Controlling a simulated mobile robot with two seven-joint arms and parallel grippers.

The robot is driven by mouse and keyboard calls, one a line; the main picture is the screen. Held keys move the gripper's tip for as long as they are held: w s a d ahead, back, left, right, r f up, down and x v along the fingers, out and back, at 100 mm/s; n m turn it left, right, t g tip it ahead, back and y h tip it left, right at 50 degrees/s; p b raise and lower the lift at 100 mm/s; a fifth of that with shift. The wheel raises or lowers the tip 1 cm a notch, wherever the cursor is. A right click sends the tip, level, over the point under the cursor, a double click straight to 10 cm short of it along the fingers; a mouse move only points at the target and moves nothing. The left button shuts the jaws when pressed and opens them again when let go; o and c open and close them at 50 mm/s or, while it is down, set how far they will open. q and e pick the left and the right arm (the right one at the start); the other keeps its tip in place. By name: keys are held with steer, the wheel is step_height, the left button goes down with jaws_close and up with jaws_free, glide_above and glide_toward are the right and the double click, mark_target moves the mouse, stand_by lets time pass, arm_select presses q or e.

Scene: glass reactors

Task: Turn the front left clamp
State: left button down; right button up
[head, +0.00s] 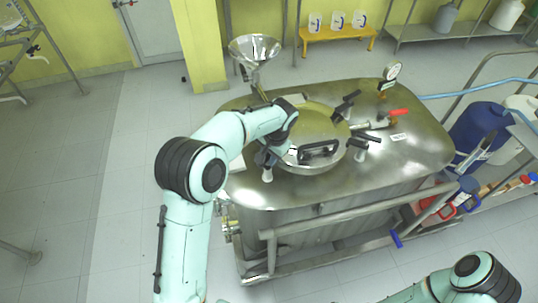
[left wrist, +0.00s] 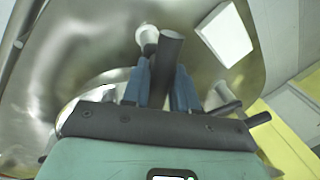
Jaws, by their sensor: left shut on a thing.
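The steel reactor (head: 400,155) stands in the middle of the head view, with a round lid (head: 318,122) and a black lid handle (head: 318,152) on top. The front left clamp (head: 267,175) is at the lid's left edge, partly hidden by my left gripper (head: 268,157). In the left wrist view, the clamp's dark bar handle (left wrist: 171,48) stands between the two blue fingers of my left gripper (left wrist: 160,82), which is shut on it. A pale metal post (left wrist: 147,36) shows beside the handle. My right gripper is out of view; only part of its arm shows at the lower right.
Other black-handled clamps (head: 361,150) sit around the lid. A steel funnel (head: 255,48) rises at the back left, and a gauge (head: 391,72) and red-handled valve (head: 398,112) at the back right. A rail (head: 350,217) runs along the front.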

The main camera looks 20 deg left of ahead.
arm_select(q)
steer(key=c, duration=1)
jaws_free()
steer(key=shift+r, duration=0.1)
step_height(320, 180, up, 13)
steer(key=d+p, duration=0.1)
steer(key=d, duration=0.1)
steer(key=shift+s+d, duration=0.3)
steer(key=shift+s, duration=0.05)
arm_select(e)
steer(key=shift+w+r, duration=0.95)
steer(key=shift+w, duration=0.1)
